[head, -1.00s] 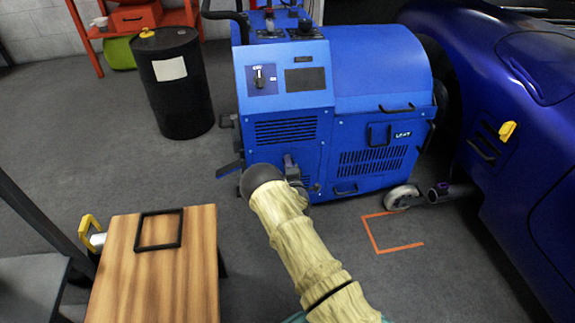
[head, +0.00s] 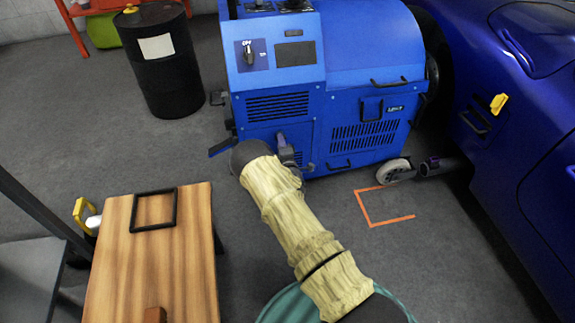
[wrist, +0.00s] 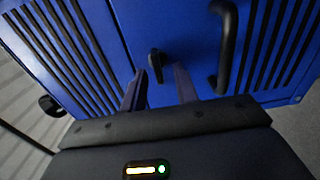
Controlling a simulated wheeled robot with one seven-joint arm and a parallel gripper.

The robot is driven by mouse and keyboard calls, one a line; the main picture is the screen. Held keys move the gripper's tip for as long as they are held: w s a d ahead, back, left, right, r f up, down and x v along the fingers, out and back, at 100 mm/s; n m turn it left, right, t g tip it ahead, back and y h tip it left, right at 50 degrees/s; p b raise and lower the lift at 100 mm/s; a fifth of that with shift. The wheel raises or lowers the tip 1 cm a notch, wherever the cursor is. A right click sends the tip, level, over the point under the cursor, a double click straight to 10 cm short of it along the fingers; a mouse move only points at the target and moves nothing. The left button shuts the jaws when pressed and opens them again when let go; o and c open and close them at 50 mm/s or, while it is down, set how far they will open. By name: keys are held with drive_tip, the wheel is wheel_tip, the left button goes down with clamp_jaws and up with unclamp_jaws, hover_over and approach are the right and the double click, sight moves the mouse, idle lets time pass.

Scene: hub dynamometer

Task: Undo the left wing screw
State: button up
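A small black part (wrist: 157,62), which looks like a wing screw, stands out from the blue panel in the wrist view. I cannot tell for certain that it is the left one. My gripper (wrist: 159,80) is open, with one finger on each side of that part in the picture. I see no contact between the fingers and it. In the head view my gripper (head: 285,150) is at the lower front of the blue dynamometer cabinet (head: 345,125), and the wing screw cannot be made out there.
A black bar handle (wrist: 228,45) is close right of the fingers, and a black knob (wrist: 50,105) sits at the left. A wooden table (head: 180,260) with a black frame (head: 155,226) stands at left. A black drum (head: 168,85) and a blue car (head: 535,60) flank the cabinet.

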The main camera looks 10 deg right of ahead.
drive_tip(key=s+p, duration=0.4)
drive_tip(key=s, duration=1.2)
drive_tip(key=shift+p, duration=0.3)
